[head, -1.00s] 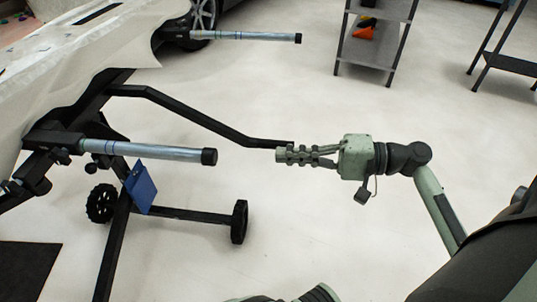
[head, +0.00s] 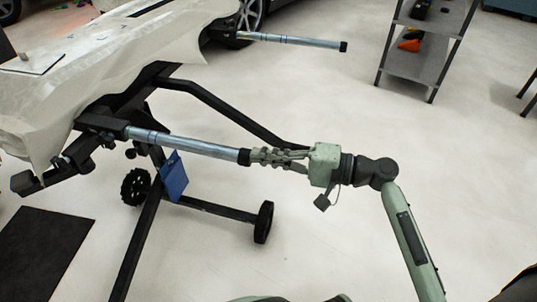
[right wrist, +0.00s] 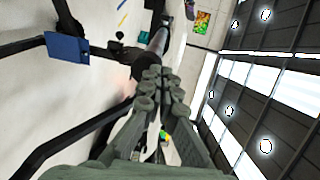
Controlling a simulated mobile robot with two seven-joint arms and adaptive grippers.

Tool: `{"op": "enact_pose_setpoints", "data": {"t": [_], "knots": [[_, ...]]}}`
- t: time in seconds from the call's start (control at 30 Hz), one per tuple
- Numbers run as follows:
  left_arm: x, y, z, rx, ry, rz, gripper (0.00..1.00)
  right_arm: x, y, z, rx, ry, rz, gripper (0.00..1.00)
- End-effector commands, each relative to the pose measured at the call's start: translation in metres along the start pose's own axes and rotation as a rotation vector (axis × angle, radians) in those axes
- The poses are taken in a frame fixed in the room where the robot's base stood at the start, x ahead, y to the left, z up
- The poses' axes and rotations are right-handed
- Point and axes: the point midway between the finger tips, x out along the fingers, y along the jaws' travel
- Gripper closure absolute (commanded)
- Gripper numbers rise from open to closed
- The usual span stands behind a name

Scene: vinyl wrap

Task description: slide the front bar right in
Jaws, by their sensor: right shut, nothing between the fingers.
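The front bar (head: 190,143) is a silver tube with a black end cap, standing out to the right from the black stand on the left in the head view. My right gripper (head: 257,157) is shut and empty, its fingertips right at the bar's capped end, in line with it. Whether they touch the cap I cannot tell. In the right wrist view the shut fingers (right wrist: 155,78) point at the dark cap, and the silver bar (right wrist: 157,41) runs on beyond it. My left gripper is not in view.
A second silver bar (head: 290,40) sticks out farther back, near a car wheel. A grey shelf (head: 428,48) stands at the back right. Open floor lies in front.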

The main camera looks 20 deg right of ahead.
Motion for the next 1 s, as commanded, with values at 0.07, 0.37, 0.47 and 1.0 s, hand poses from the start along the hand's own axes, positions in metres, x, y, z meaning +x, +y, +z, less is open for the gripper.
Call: {"op": "enact_pose_setpoints", "data": {"t": [0.07, 0.37, 0.47, 1.0], "knots": [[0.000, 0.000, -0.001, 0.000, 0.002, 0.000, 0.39, 0.000, 0.000, 0.000, 0.000, 0.000, 0.000, 1.00], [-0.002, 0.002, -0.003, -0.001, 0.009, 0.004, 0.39, 0.024, -0.004, 0.001, -0.001, -0.002, -0.002, 1.00], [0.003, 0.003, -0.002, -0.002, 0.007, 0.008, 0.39, 0.046, -0.006, 0.001, -0.003, -0.003, -0.002, 1.00], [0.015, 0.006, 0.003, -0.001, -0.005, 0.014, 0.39, 0.159, -0.015, 0.002, -0.001, -0.001, -0.002, 1.00]]}}
